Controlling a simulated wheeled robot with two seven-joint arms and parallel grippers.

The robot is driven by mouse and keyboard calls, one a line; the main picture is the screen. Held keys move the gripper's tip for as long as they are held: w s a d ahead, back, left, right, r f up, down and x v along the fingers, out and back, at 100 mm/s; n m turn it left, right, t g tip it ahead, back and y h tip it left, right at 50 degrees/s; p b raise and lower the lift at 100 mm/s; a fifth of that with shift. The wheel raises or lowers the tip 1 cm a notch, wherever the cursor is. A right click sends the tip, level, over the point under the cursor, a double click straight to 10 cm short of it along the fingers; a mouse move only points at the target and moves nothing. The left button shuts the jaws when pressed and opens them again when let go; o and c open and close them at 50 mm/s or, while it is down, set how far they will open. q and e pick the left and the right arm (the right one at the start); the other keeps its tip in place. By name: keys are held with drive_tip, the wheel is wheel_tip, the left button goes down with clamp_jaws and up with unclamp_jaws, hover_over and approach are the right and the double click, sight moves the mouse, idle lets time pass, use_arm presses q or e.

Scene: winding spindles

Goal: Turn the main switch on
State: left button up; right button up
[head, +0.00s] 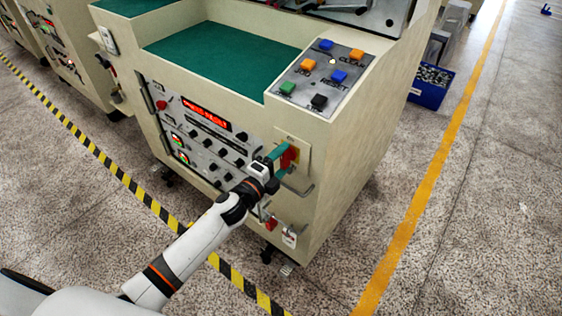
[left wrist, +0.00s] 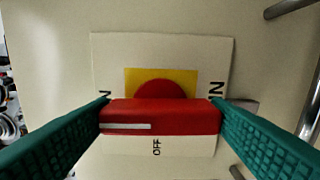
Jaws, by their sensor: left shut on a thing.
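The main switch has a red handle (left wrist: 160,117) on a yellow square (left wrist: 187,78) and a pale label plate (left wrist: 110,55). In the left wrist view the handle lies level across the picture, with a white stripe on its left half. "OFF" shows below it, turned sideways, and partly hidden lettering ending in "N" shows at both sides. In the head view the red switch (head: 291,156) is on the front of the machine. My left gripper (head: 281,152) is shut on the handle, one green finger at each end. My right gripper is out of view.
The beige machine (head: 340,150) has a control panel (head: 205,135) left of the switch and a button panel (head: 322,77) above. A metal handle (head: 298,190) sticks out just below the switch. Clear floor (head: 480,220) lies to the right, with a blue bin (head: 428,95) behind.

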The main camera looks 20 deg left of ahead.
use_arm(q)
drive_tip(key=shift+m, duration=0.3)
drive_tip(key=o, duration=1)
drive_tip(key=b+v, duration=0.1)
drive_tip(key=v, duration=1.1)
